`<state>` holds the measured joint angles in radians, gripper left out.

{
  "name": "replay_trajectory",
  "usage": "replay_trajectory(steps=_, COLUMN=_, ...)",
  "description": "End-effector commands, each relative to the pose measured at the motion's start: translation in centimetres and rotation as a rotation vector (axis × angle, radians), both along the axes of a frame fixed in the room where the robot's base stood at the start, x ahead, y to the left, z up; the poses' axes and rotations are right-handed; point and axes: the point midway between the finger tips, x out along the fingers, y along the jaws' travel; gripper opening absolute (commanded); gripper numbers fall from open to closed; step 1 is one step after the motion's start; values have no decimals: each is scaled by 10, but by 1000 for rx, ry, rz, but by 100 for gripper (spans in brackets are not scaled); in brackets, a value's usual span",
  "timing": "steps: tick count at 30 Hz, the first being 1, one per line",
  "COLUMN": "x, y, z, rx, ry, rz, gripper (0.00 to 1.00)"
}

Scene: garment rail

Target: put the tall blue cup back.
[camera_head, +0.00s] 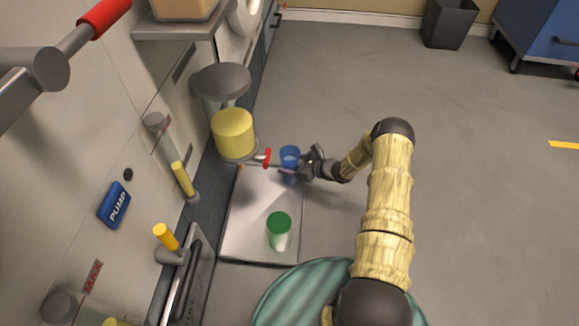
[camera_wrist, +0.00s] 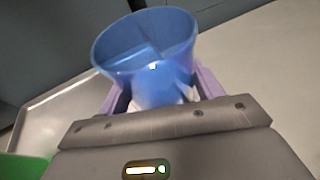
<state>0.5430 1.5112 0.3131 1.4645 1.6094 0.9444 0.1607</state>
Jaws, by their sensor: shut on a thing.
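The tall blue cup (camera_head: 290,157) is at my gripper (camera_head: 297,169), above or at the far part of a pale tray-like surface (camera_head: 245,249). In the wrist view the blue cup (camera_wrist: 147,45) sits between the two purple fingers of my gripper (camera_wrist: 158,90), which is shut on it. The cup's open rim faces up and it looks slightly tilted there. Its lower part is hidden by the gripper. I cannot tell whether its base touches the surface.
A green cup (camera_head: 279,229) stands on the near part of the pale surface; its edge shows in the wrist view (camera_wrist: 22,167). A yellow cylinder (camera_head: 234,133) with a red-tipped lever (camera_head: 267,157) juts out close left of the blue cup. Open floor (camera_head: 480,190) lies right.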

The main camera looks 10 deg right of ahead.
Motion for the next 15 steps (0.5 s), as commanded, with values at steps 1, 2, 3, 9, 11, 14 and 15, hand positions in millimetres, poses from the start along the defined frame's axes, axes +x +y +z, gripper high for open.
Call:
replay_trajectory(steps=1, x=1, y=0, z=1, rx=1, ry=-4, rz=0, gripper=25)
replay_trajectory(steps=2, x=1, y=0, z=1, rx=1, ry=-4, rz=0, gripper=25)
replay_trajectory(steps=3, x=1, y=0, z=2, rx=1, ry=-4, rz=0, gripper=25)
replay_trajectory(steps=9, x=1, y=0, z=0, rx=1, ry=-4, rz=0, gripper=25)
replay_trajectory(steps=11, x=1, y=0, z=-2, rx=1, ry=-4, rz=0, gripper=25)
replay_trajectory(steps=14, x=0, y=0, z=-1, rx=-1, ry=-2, rz=1, gripper=85)
replay_trajectory(steps=15, x=0, y=0, z=-1, rx=-1, ry=-2, rz=1, gripper=88)
